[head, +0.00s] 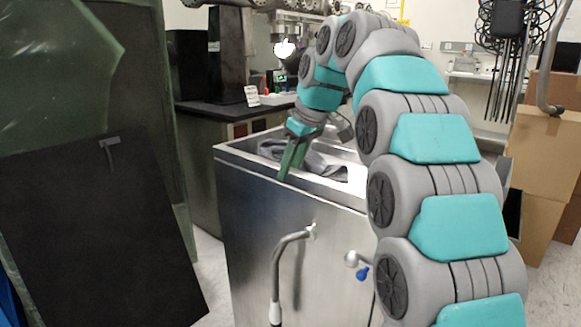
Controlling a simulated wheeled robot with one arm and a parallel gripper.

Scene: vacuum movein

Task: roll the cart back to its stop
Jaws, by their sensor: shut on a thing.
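The cart (255,215) is a stainless steel box with an open top, standing upright in the middle of the head view. A bent grey tube (277,262) and a blue-tipped fitting (361,272) are on its front face. My gripper (286,172) reaches down from above, and its green fingers are shut on the cart's front top rim. Grey material (325,165) lies inside the open top, partly hidden by the gripper. My arm covers the cart's right side. I cannot make out the stop.
A dark panel (90,235) leans at the left, close to the cart. Behind stands a black-topped bench (225,112) with equipment. Cardboard boxes (545,150) are stacked at the right. Some bare floor (212,255) shows between the panel and the cart.

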